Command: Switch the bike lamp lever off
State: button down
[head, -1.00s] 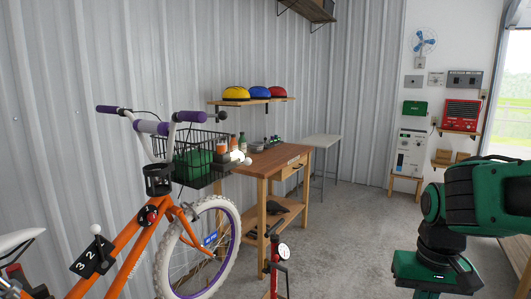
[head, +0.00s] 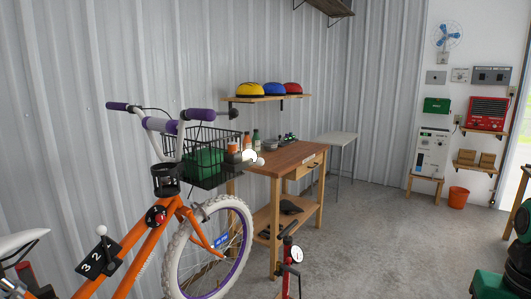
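An orange bike (head: 128,248) with purple grips stands at the left against the metal wall. A white round lamp (head: 249,156) is at the front of its black wire basket (head: 213,172). A round red and black control (head: 156,215) sits on the frame below the cup holder. A lever with a white ball knob (head: 102,231) stands on a black plate marked 3 and 2. I cannot tell which of these is the lamp lever, nor whether the lamp is lit. Only green and black parts of my arm show at the lower right, well away from the bike. My gripper's fingers are out of view.
A red floor pump (head: 286,262) stands right of the front wheel. A wooden workbench (head: 293,152) is behind the basket, under a shelf (head: 266,99) with helmets. An orange bucket (head: 459,195) stands at the back right. The concrete floor between pump and bucket is clear.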

aim_at(260, 162)
jog(key=z, duration=0.05)
jog(key=i, duration=1)
jog(key=u, duration=0.1)
